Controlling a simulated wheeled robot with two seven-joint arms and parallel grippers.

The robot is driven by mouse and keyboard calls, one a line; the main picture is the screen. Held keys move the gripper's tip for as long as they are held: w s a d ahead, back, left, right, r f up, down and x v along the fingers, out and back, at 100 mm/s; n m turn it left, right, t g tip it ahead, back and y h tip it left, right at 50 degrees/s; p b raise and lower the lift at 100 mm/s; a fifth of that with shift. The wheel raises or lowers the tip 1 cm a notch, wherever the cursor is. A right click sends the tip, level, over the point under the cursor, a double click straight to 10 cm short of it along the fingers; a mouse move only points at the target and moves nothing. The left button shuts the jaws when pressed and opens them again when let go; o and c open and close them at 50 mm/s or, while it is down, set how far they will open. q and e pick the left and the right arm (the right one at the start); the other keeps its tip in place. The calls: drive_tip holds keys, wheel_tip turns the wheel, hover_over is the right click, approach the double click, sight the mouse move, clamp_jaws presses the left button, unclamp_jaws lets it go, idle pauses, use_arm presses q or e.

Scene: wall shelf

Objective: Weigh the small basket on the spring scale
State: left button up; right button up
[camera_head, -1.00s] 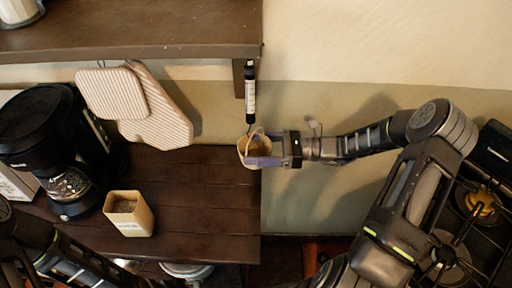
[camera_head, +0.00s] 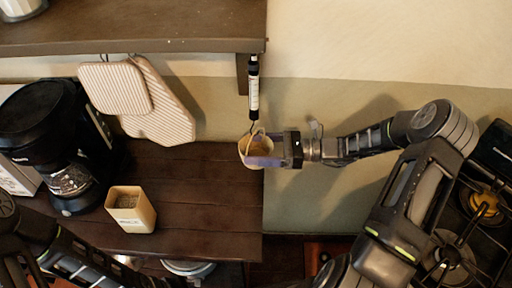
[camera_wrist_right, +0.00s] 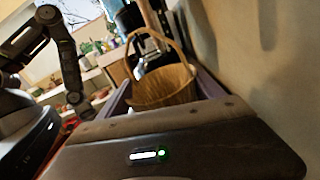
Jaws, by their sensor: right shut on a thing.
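The small basket (camera_head: 257,150) is a light woven cup with a thin arched handle, held in the air just past the right edge of the dark counter. It also shows in the right wrist view (camera_wrist_right: 165,88), with its handle standing up. My right gripper (camera_head: 264,161) is shut on the basket, with a purple-grey finger along its near side. The spring scale (camera_head: 254,88), a slim black and white tube, hangs from the shelf directly above the basket. Its thin hook reaches down to the handle; I cannot tell whether they touch. My left gripper is out of view.
A dark wall shelf (camera_head: 140,35) runs above the counter (camera_head: 205,190). A black coffee maker (camera_head: 60,140), a tan box (camera_head: 130,209) and hanging pot holders (camera_head: 155,105) are at left. A stove (camera_head: 470,230) is at right.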

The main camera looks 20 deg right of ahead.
drive_tip(key=shift+w+a+f+b, duration=0.1)
drive_tip(key=shift+f+b, duration=0.2)
drive_tip(key=shift+f, duration=0.35)
drive_tip(key=o, duration=1.4)
drive_tip(key=shift+d, duration=0.3)
drive_tip(key=shift+b+v, duration=1.05)
drive_tip(key=shift+v, duration=2.55)
